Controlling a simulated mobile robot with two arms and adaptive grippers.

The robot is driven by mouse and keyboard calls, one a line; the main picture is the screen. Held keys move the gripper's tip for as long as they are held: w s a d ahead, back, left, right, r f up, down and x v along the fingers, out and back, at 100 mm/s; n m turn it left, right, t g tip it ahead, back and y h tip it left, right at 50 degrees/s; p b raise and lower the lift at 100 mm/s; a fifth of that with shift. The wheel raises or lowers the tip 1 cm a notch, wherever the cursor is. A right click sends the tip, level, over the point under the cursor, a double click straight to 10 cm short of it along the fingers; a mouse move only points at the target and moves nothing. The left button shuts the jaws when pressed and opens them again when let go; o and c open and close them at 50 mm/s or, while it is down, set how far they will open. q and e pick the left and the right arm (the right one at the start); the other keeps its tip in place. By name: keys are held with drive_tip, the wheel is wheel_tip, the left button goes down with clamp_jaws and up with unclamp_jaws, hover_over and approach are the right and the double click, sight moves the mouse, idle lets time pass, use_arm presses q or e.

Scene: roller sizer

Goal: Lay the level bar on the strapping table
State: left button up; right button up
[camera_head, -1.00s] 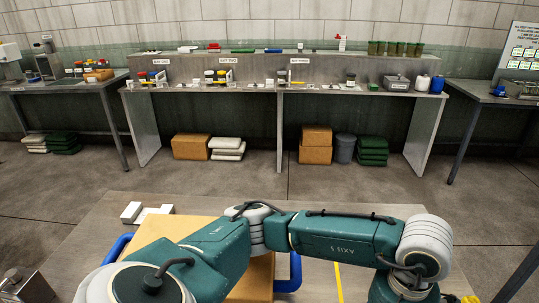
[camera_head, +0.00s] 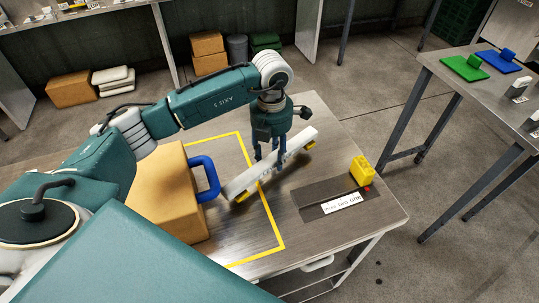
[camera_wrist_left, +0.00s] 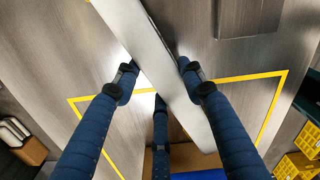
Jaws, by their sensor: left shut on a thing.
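The level bar (camera_head: 240,181) is a long pale bar with yellow ends, lying slantwise just over or on the strapping table (camera_head: 240,232); I cannot tell whether it touches. My left gripper (camera_head: 270,160) points down and is shut on the bar near its middle. In the left wrist view the bar (camera_wrist_left: 140,40) runs diagonally between the blue fingers of the left gripper (camera_wrist_left: 160,85). The bar crosses the right side of a yellow taped outline (camera_head: 272,222) on the tabletop. My right gripper is not in view.
A cardboard box (camera_head: 165,190) with a blue handle (camera_head: 208,178) stands left of the bar. A dark recessed plate (camera_head: 320,198) with a white label and a yellow block (camera_head: 362,170) lie to the right. Another table (camera_head: 450,75) with green and blue items stands beyond a floor gap.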

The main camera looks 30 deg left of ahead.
sight(270, 160)
use_arm(q)
drive_tip(key=shift+w+a, duration=0.35)
drive_tip(key=shift+a, duration=0.05)
drive_tip(key=shift+w+a, duration=0.1)
drive_tip(key=shift+f+p, duration=0.3)
drive_tip(key=shift+f, duration=0.05)
wheel_tip(270, 160, down, 2)
drive_tip(key=shift+f+p, duration=0.1)
drive_tip(key=shift+p, duration=0.4)
drive_tip(key=shift+f, duration=0.4)
drive_tip(key=o, duration=1.4)
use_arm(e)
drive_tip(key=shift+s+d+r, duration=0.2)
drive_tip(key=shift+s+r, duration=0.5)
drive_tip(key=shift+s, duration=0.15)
